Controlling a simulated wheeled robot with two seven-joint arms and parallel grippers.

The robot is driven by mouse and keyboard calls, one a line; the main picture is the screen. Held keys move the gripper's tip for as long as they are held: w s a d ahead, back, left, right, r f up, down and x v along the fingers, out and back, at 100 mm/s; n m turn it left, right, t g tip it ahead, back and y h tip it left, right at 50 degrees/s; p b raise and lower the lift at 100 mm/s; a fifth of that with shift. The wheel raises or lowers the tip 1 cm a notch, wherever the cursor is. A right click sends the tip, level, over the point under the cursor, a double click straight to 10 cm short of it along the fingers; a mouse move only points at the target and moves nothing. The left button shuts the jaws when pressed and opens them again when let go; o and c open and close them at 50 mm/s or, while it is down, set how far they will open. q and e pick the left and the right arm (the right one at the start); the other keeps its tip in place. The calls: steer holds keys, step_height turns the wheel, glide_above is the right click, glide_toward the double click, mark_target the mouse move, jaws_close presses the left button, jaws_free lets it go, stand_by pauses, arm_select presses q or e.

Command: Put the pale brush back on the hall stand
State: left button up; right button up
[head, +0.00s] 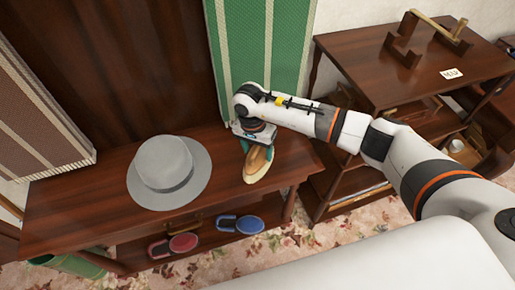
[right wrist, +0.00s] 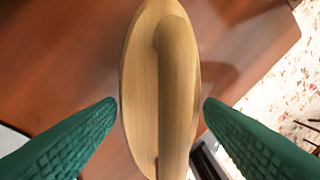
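The pale brush (right wrist: 142,85) is an oval wooden brush with a raised bar handle. In the head view it (head: 258,165) is at the right end of the dark wooden hall stand (head: 95,195), either on its top or just above it. My right gripper (right wrist: 161,104) is over the brush, with one green finger on each side of its oval body. The fingertips are very close to its edges; whether they press on it is unclear. In the head view the gripper (head: 257,148) partly hides the brush's far end. My left gripper is not in view.
A grey hat (head: 168,172) lies on the stand left of the brush. Pink (head: 174,245) and blue (head: 240,224) shoes sit on the shelf below. A green panel (head: 262,50) rises behind. A side table (head: 420,75) with a wooden object stands at the right.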

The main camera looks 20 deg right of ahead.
steer(key=shift+o, duration=1.3)
steer(key=shift+r, duration=0.45)
step_height(320, 180, up, 11)
steer(key=a+b, duration=0.1)
steer(key=b, duration=0.1)
steer(key=shift+w+r, duration=0.2)
steer(key=shift+w, duration=0.25)
